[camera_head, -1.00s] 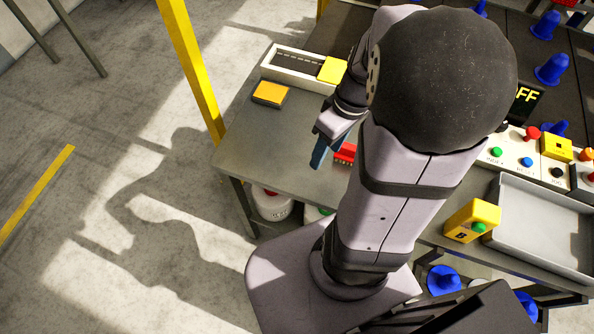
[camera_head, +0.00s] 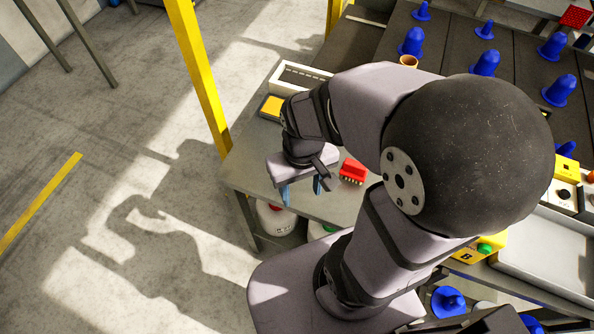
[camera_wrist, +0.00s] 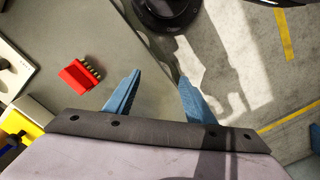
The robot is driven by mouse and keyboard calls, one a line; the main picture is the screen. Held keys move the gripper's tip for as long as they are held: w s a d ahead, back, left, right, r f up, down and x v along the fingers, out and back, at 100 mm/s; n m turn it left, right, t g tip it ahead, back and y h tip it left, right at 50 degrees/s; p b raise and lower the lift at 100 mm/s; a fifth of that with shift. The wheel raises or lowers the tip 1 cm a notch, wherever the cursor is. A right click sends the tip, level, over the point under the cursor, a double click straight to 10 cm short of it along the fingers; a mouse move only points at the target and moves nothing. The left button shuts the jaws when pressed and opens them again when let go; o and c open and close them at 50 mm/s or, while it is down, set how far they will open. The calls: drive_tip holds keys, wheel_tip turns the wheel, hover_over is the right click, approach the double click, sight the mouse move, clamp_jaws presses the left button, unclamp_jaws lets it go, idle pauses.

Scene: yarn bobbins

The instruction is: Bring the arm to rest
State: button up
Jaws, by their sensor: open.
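My gripper (camera_head: 302,190) is over the left front part of the grey table (camera_head: 243,172), with its blue fingers pointing down. In the wrist view my gripper (camera_wrist: 158,92) shows its two blue fingers spread wide apart with nothing between them. The table edge runs below the gap between them. My arm is folded, with its big dark elbow joint in front of much of the table in the head view.
A red brush-like block (camera_head: 353,171) lies on the table just right of my gripper; it also shows in the wrist view (camera_wrist: 80,75). A white tray (camera_head: 285,82) and a yellow-topped block (camera_head: 271,106) lie behind. Blue bobbins (camera_head: 485,63) stand at the upper right. Open floor lies left.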

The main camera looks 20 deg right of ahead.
wheel_tip(320, 180, up, 8)
drive_tip(key=p, duration=0.7)
drive_tip(key=shift+f+p, duration=0.2)
drive_tip(key=shift+p, duration=0.1)
drive_tip(key=o, duration=1.2)
drive_tip(key=shift+o, duration=0.5)
drive_tip(key=shift+d+r, duration=0.1)
drive_tip(key=shift+d, duration=0.1)
drive_tip(key=s+d+m+g+y+p, duration=0.25)
drive_tip(key=s+d+m+p, duration=0.25)
drive_tip(key=d+p, duration=0.25)
drive_tip(key=w+d+f+m+t+p, duration=0.1)
drive_tip(key=w+d+f+m, duration=0.2)
drive_tip(key=d, duration=0.4)
drive_tip(key=w+d+f+m+p, duration=0.1)
drive_tip(key=w+d+m+p, duration=0.15)
drive_tip(key=w+d, duration=0.35)
drive_tip(key=w+d+f+m+t+p, duration=0.1)
drive_tip(key=w+d+f+m, duration=0.15)
drive_tip(key=d, duration=0.55)
drive_tip(key=w+d+r+m+t, duration=0.2)
drive_tip(key=w+d+r+m, duration=0.2)
drive_tip(key=w+m, duration=0.3)
drive_tip(key=w+d+r+m+t, duration=0.1)
drive_tip(key=w+d+r+m, duration=0.2)
drive_tip(key=w+r+m, duration=0.4)
drive_tip(key=shift+d+t+y, duration=0.35)
drive_tip(key=shift+d, duration=0.05)
